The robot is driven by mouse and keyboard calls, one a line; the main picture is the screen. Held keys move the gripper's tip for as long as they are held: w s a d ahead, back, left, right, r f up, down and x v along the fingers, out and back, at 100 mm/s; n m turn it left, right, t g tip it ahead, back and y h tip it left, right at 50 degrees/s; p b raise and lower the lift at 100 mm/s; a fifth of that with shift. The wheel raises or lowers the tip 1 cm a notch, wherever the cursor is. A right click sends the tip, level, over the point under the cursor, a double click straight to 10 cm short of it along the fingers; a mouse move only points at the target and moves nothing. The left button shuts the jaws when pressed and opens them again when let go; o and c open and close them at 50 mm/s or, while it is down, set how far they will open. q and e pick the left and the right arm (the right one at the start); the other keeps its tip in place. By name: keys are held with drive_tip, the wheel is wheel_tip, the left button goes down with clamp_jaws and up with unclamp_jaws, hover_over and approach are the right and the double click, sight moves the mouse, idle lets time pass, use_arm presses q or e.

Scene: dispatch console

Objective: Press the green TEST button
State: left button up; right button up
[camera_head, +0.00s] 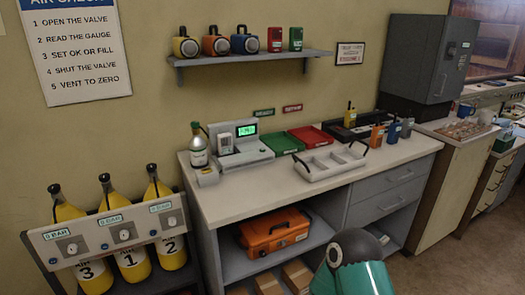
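A pale grey console (247,157) stands on the left part of the workbench, with a lit green screen (247,130) at its upper right. A small grey handheld unit (226,143) is at its left side. I cannot make out a green TEST button on it at this size. A teal and dark grey part of my own arm shows at the bottom, in front of the bench. Neither of my grippers is in view.
A white and green bottle (198,150) stands left of the console. Right of it are a green tray (283,142), a red tray (311,137) and a pale divided tray (330,162) with handles. Yellow cylinders (129,262) stand in a rack at left.

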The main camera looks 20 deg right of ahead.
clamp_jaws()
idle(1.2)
